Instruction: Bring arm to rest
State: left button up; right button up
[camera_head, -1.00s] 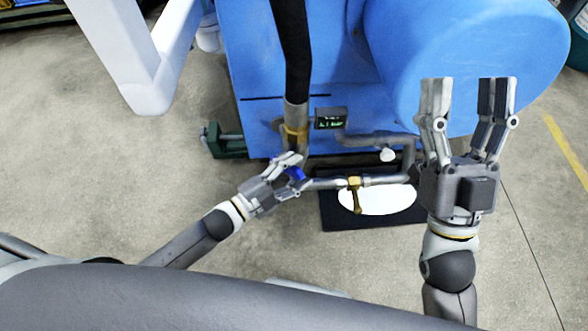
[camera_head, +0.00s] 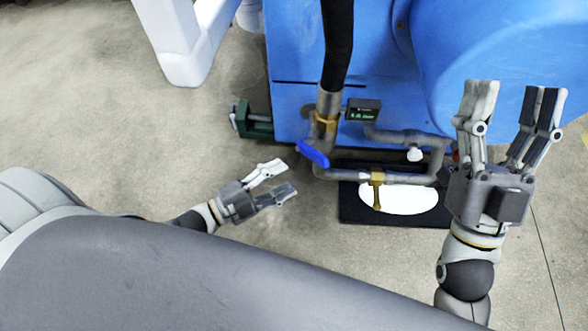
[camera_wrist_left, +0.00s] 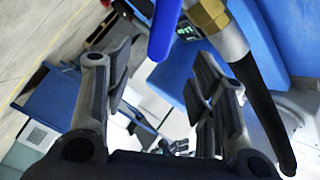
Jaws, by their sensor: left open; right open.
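My left gripper (camera_head: 281,184) is open and empty, a little left of and below the blue valve handle (camera_head: 313,154) on the pipe. It is apart from the handle. In the left wrist view the open fingers of my left gripper (camera_wrist_left: 155,85) show with the blue handle (camera_wrist_left: 165,28) beyond them. My right gripper (camera_head: 512,90) is open and empty, its fingers pointing up the picture in front of the blue machine (camera_head: 480,45).
A grey pipe with a brass-coloured valve (camera_head: 376,188) runs above a black mat with a white patch (camera_head: 405,200). A small display box (camera_head: 362,111) and a green vise-like part (camera_head: 254,122) are on the machine. A white frame (camera_head: 185,45) stands upper left. The floor at left is clear.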

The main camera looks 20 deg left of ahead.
pick_arm(q)
jog(key=shift+s+a, duration=0.25)
jog(key=shift+s, duration=0.05)
dwell(0.4)
